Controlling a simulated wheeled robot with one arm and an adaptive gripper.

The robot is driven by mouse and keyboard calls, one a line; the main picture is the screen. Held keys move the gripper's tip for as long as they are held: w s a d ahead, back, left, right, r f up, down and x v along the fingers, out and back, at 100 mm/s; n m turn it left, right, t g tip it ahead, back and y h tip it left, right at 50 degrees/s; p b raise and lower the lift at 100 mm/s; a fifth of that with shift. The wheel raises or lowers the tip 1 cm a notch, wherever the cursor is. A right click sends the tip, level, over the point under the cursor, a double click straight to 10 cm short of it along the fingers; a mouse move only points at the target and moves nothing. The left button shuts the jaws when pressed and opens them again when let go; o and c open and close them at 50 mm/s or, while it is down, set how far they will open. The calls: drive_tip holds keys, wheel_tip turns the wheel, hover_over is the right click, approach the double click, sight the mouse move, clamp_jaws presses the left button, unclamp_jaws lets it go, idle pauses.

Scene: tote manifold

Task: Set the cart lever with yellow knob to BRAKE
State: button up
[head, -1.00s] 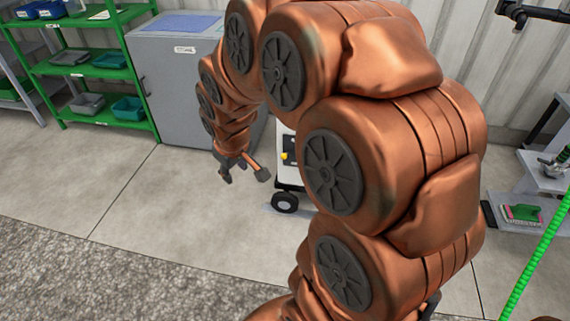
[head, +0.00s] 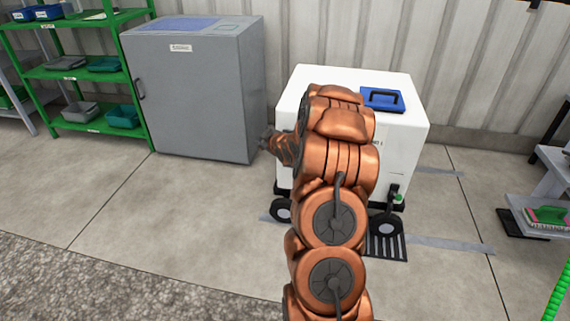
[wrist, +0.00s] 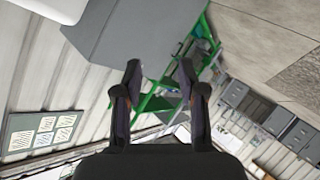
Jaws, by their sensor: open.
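The white cart (head: 395,150) stands on the floor near the back wall, behind my arm. The lever with the yellow knob does not show now; my arm hides much of the cart's front. My gripper shows small and dark in the head view (head: 266,138), at the cart's left edge by the grey cabinet. In the wrist view my gripper (wrist: 159,72) is open, with nothing between its fingers.
A grey cabinet (head: 200,100) stands left of the cart, with a green shelf (head: 93,74) further left. A blue case (head: 383,99) lies on the cart. A green knob (head: 398,197) sits at its lower right. Open floor (head: 160,215) lies in front.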

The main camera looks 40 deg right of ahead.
drive_tip(key=s+d+f+n+t+h+b, duration=0.1)
drive_tip(key=s+d+f+t+b, duration=0.1)
drive_tip(key=d+f+b, duration=0.4)
drive_tip(key=s+d+f+t+b, duration=0.25)
drive_tip(key=d+f, duration=0.25)
drive_tip(key=f, duration=0.4)
drive_tip(key=shift+r+b+x, duration=0.15)
drive_tip(key=shift+b+x, duration=0.15)
drive_tip(key=shift+x, duration=1.5)
drive_tip(key=shift+r+b+x, duration=0.2)
drive_tip(key=shift+b+x, duration=0.05)
drive_tip(key=shift+x, duration=1.6)
drive_tip(key=shift+a, duration=0.1)
clamp_jaws()
